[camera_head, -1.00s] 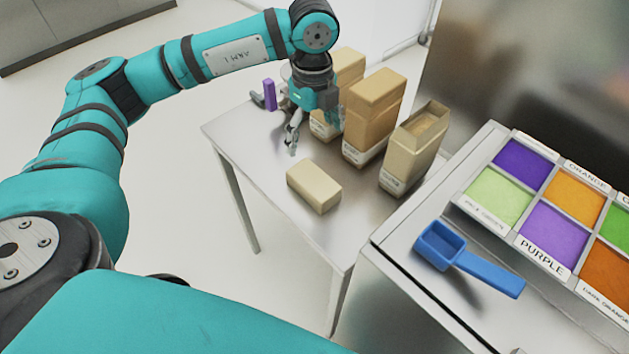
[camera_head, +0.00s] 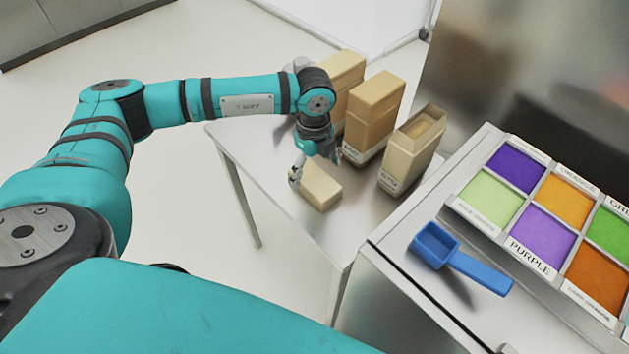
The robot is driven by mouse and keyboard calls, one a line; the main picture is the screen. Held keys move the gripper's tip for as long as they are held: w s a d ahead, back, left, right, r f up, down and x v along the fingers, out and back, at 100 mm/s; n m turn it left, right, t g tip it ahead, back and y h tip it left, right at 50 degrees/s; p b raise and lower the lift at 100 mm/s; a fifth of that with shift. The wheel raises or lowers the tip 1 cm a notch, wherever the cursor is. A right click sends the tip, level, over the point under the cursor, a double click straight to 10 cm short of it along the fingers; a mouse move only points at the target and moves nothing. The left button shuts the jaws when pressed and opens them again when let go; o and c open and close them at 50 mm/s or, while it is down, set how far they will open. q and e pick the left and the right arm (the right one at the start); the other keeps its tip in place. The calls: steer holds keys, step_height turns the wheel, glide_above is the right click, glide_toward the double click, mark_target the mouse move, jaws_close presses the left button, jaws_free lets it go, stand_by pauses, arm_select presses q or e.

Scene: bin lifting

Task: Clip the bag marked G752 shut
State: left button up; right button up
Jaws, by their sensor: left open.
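Three tan paper bags stand on the metal table (camera_head: 300,225): a back bag (camera_head: 345,72), a middle bag (camera_head: 372,108) and a right bag (camera_head: 412,150) with its top open. The white labels low on the bags are too small to read, so I cannot tell which is G752. A tan block (camera_head: 321,187) lies on the table in front of them. My left gripper (camera_head: 318,168) is open above the block's far end, with one finger beside its left end. I cannot tell whether it touches. No clip shows. My right gripper is not in view.
A blue scoop (camera_head: 462,260) lies on the counter at the right, next to a tray (camera_head: 497,232) of coloured powders in compartments. The front of the metal table is clear. The bags stand close behind my left gripper.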

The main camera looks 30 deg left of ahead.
mark_target(314, 178)
arm_select(q)
steer(key=f, duration=0.1)
steer(key=f+p, duration=0.1)
steer(key=f, duration=0.1)
steer(key=shift+s+d+f, duration=0.15)
steer(key=shift+s+f, duration=0.05)
steer(key=shift+f, duration=0.3)
steer(key=c, duration=1.3)
